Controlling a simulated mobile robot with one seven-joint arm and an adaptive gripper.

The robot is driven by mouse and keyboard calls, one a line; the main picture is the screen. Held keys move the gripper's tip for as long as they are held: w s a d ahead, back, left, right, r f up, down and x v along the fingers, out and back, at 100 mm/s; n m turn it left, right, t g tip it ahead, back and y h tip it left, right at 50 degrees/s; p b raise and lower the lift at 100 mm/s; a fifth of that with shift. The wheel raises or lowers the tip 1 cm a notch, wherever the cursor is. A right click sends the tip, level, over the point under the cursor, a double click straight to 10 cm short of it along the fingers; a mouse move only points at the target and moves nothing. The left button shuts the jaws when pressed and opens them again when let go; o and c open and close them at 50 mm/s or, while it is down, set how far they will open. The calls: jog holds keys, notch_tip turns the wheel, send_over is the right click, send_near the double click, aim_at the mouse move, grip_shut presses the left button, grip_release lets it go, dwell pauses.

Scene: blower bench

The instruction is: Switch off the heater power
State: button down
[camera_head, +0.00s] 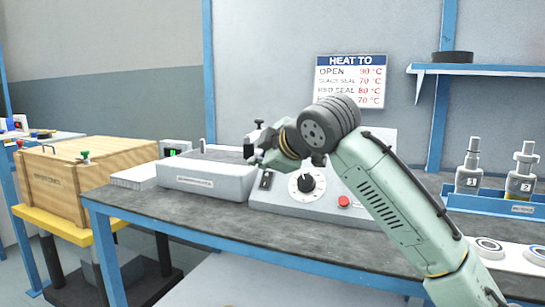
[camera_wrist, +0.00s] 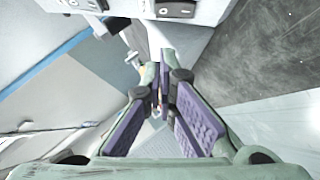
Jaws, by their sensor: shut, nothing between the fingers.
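The grey control box (camera_head: 322,197) stands on the bench with a black dial (camera_head: 305,183) and a red button (camera_head: 343,201). A small dark rocker switch (camera_head: 266,181) sits on its face left of the dial. In the wrist view, a dark switch (camera_wrist: 175,8) shows at the top edge, with another dark part at the upper left; I cannot tell which one is the heater power, nor its position. My gripper (camera_head: 256,152) is above and in front of the box's left part, apart from the switch. Its purple-padded fingers (camera_wrist: 163,88) are shut and empty.
A flat grey unit (camera_head: 207,178) lies left of the control box. A wooden crate (camera_head: 88,177) stands on a yellow stand farther left. A blue tray with bottles (camera_head: 490,200) is at the right. A heat chart (camera_head: 350,80) hangs on the wall. The front bench strip is clear.

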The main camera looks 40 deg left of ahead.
aim_at(268, 188)
jog(key=shift+w+a+f, duration=0.35)
jog(key=shift+w+f, duration=0.35)
jog(key=shift+w, duration=0.15)
jog(key=shift+w+a+f, duration=0.35)
jog(key=shift+w+f, duration=0.35)
jog(key=shift+w, duration=0.15)
jog(key=p, duration=0.3)
jog(key=shift+w+a+r+g, duration=0.1)
jog(key=shift+w+r+g, duration=0.2)
jog(key=shift+w+r, duration=0.1)
jog(key=shift+f+b, duration=0.4)
jog(key=shift+f, duration=0.05)
jog(key=shift+s+r, duration=0.1)
jog(key=shift+r+p, duration=0.7)
jog(key=shift+p, duration=0.3)
